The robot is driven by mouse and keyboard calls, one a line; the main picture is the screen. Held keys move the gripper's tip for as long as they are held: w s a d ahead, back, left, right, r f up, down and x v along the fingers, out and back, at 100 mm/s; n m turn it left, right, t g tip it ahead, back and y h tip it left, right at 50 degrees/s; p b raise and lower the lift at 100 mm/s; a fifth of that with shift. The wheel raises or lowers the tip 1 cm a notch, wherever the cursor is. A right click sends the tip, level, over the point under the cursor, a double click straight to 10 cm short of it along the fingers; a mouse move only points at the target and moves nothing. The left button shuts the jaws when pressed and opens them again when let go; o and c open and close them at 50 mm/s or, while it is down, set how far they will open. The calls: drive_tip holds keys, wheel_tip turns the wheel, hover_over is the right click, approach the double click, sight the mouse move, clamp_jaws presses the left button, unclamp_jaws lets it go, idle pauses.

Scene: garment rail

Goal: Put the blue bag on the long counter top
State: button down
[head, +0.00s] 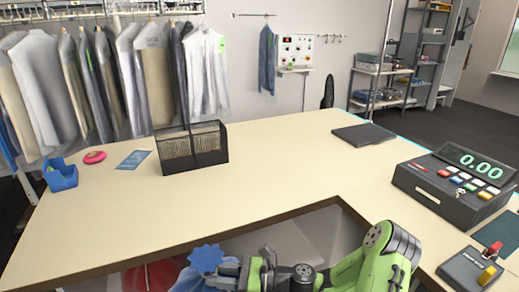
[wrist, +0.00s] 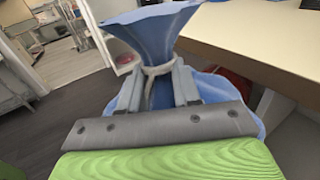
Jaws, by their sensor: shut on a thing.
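The blue bag (wrist: 150,30) is gathered at its neck, with a pale tie around it. My gripper (wrist: 158,88) is shut on this neck, and the bag's body spreads behind and below the fingers in the wrist view. In the head view the bag's frilled blue top (head: 206,259) shows at the bottom, with my gripper (head: 228,270) beside it. The bag is in front of the counter's near edge, not over the top. The long counter top (head: 120,220) is pale cream and runs across the head view; its edge (wrist: 260,62) is at upper right in the wrist view.
A black mesh basket (head: 205,148), blue open box (head: 61,176), pink round item (head: 94,157) and blue card (head: 133,160) stand on the counter's left half. A dark flat pad (head: 363,135) and a cash register (head: 456,182) are to the right. The front middle is clear.

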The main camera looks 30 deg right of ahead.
wheel_tip(320, 180, up, 18)
drive_tip(key=p, duration=1.6)
drive_tip(key=shift+f, duration=0.1)
